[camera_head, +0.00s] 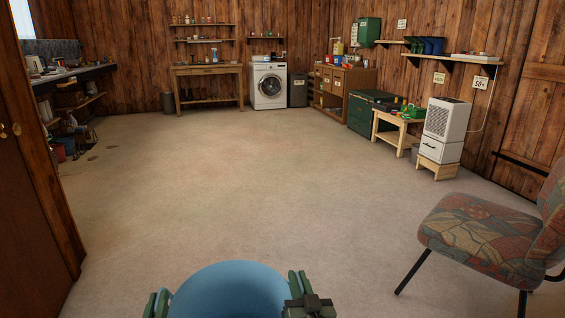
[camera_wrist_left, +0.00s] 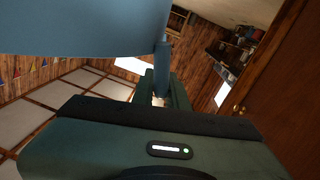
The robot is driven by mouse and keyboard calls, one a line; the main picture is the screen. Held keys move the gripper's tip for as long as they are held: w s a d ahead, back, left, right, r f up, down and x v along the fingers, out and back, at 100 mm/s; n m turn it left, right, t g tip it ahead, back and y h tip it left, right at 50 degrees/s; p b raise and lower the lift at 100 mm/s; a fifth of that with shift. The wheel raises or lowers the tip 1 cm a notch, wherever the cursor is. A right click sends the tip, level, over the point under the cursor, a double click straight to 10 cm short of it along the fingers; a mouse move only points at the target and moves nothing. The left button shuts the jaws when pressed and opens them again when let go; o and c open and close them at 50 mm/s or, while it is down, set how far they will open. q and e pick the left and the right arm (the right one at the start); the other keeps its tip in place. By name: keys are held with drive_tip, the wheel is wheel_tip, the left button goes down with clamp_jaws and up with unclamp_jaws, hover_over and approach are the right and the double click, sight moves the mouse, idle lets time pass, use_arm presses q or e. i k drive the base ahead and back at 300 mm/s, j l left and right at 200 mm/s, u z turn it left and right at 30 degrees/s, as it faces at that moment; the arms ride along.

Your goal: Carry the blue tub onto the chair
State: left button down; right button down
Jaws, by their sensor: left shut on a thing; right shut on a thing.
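The blue tub (camera_head: 230,290) is at the bottom middle of the head view, close in front of me, its lower part cut off by the frame. My left gripper (camera_head: 157,303) is at its left side and my right gripper (camera_head: 300,290) at its right side, both shut on it. In the left wrist view the tub (camera_wrist_left: 80,28) fills the upper left, and the fingers of my left gripper (camera_wrist_left: 160,88) close on a blue part at its edge. The chair (camera_head: 485,232), with a patterned seat and dark legs, stands at the right, apart from the tub.
The floor (camera_head: 230,180) ahead is wide and clear. A brown door (camera_head: 30,170) stands close at the left. A white appliance (camera_head: 443,130) on a wooden stand, a low table (camera_head: 398,128) and a green chest (camera_head: 368,112) line the right wall. A washing machine (camera_head: 268,86) is at the back.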

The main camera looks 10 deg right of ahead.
sight(491, 221)
drive_tip(key=i+z, duration=0.25)
drive_tip(key=i, duration=0.35)
drive_tip(key=i+j+z, duration=0.1)
drive_tip(key=i+z, duration=0.2)
drive_tip(key=i, duration=0.35)
drive_tip(key=i+z, duration=0.4)
drive_tip(key=i+j+z, duration=0.15)
drive_tip(key=i+z, duration=0.25)
